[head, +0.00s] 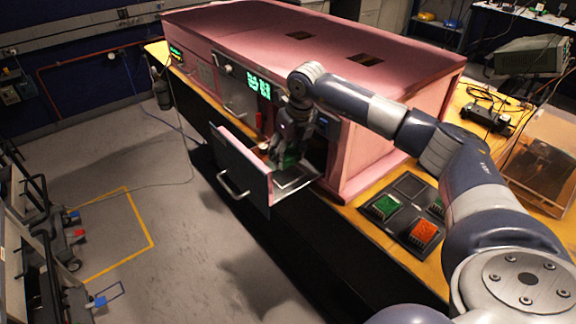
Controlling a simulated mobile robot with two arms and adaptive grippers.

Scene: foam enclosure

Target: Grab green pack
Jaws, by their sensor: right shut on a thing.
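My right gripper (281,158) points down into the open drawer (242,178) of the pink enclosure. It is shut on a green pack (291,160), which shows only in part between and behind the fingers, low over the drawer floor. I cannot tell whether the pack touches the floor. Another green pack (385,206) sits in a dark tray (409,187) on the yellow bench, and part of a further green pack (437,206) shows at the tray's right. My left gripper is not in view.
An orange pack (424,231) sits in the tray's front part. A clear box (541,160) and a black device (487,118) are at the right.

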